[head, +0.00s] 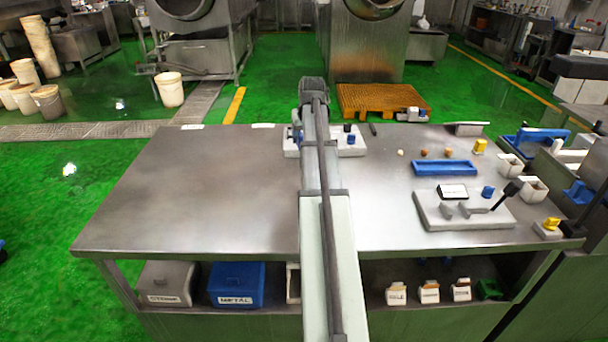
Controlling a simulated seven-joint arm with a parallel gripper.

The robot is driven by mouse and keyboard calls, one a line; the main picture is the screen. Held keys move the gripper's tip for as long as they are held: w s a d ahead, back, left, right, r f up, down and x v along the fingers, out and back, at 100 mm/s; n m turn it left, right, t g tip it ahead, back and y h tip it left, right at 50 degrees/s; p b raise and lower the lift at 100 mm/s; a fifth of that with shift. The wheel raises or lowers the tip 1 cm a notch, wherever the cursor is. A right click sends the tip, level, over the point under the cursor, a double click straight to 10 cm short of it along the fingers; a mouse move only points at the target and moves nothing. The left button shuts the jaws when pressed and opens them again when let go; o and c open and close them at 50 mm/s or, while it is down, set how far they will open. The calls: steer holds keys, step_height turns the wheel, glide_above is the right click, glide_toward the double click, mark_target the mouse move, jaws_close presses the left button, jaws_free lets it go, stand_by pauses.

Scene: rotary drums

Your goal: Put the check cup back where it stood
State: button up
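My arm stretches from the bottom middle to the back edge of the steel table (200,190). Its far end is over a pale tray (357,150) at the back, and my gripper's fingers are hidden behind the arm. I cannot tell whether it holds anything. Small blue cup-like pieces stand on this tray, one (349,128) right of the arm. A blue part (297,134) shows just left of the arm, partly hidden. Another small blue cup-like piece (488,192) is on the grey fixture (466,222) at the right. I cannot tell which is the check cup.
A black-knobbed lever (508,194) rises from the fixture. The table's left half is clear. Labelled bins (236,284) sit on the shelf below.

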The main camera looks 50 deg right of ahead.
steer(key=shift+s+a+f+n, duration=0.15)
steer(key=shift+s+a+n, duration=0.15)
steer(key=shift+a+n, duration=0.25)
steer(key=shift+w+f+n+y, duration=0.1)
steer(key=shift+n+y, duration=0.3)
steer(key=shift+n, duration=0.15)
steer(key=shift+f, duration=4.9)
steer(key=shift+f, duration=0.15)
steer(key=o, duration=1.2)
steer(key=shift+o, duration=0.2)
steer(key=v, duration=1.2)
